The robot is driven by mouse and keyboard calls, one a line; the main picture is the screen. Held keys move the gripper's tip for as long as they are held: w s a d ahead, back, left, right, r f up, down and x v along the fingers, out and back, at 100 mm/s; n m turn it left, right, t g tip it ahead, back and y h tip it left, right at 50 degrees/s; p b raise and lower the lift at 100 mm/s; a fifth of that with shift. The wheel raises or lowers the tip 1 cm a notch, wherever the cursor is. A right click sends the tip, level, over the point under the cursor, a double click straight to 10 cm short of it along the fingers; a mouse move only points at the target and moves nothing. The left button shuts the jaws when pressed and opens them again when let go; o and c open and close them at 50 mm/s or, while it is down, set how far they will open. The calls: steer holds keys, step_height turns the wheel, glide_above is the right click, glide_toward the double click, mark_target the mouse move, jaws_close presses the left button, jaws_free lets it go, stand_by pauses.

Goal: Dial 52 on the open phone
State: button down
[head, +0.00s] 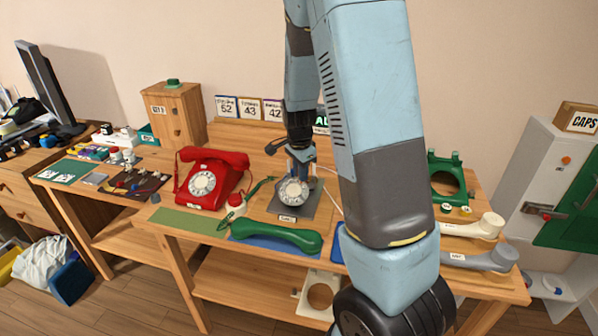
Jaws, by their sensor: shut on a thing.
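The open phone (281,209) is a bare dark base with a white rotary dial (293,191), tilted toward the front, in the middle of the bench. My gripper (300,172) points down right behind and above this dial. Its fingers are small and partly hidden by the dial and the dark wrist. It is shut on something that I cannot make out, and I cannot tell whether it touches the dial. Number cards at the back include a card reading 52 (227,106).
A red dial phone (210,179) stands to the left. A green handset (276,237) lies in front, and a green phone shell (449,177) stands at the right. White (472,227) and grey (481,258) handsets lie at the front right. My arm hides part of the bench.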

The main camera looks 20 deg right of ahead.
steer(key=shift+w+f, duration=0.1)
steer(key=shift+f, duration=0.05)
stand_by(0.5)
steer(key=shift+s+d+f, duration=0.2)
steer(key=shift+s, duration=0.4)
steer(key=shift+s+f, duration=0.2)
steer(key=shift+s, duration=0.4)
steer(key=shift+s+a, duration=0.1)
steer(key=shift+s+a+f, duration=0.2)
steer(key=shift+s+f, duration=0.05)
steer(key=shift+s, duration=0.15)
stand_by(0.4)
